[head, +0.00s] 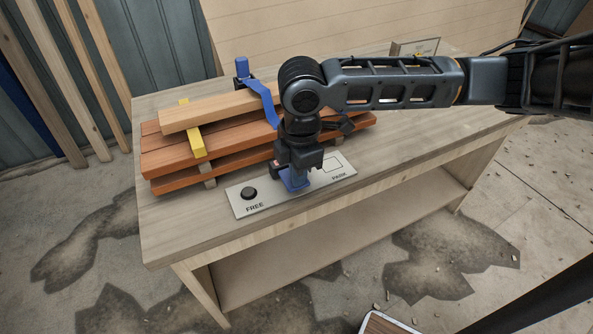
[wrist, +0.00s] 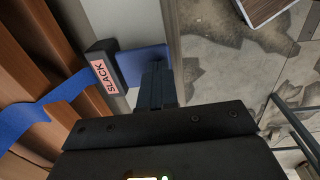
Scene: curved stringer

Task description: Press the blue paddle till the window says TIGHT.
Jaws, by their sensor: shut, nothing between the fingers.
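The blue paddle (head: 294,184) sticks out over the pale plate at the front of the bench, partly hidden under my gripper (head: 297,172). In the wrist view the paddle (wrist: 140,64) lies flat beside a dark housing (wrist: 100,55). The pink window (wrist: 104,77) on that housing reads SLACK. My gripper (wrist: 157,72) is shut and empty, with its fingertips over the paddle's edge. I cannot tell whether they touch it. A blue strap (head: 264,98) runs from the housing over the stacked boards (head: 165,145).
A yellow strap (head: 192,130) crosses the boards at left. The workbench (head: 440,130) is bare at right. A small sign (head: 414,47) stands at the back.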

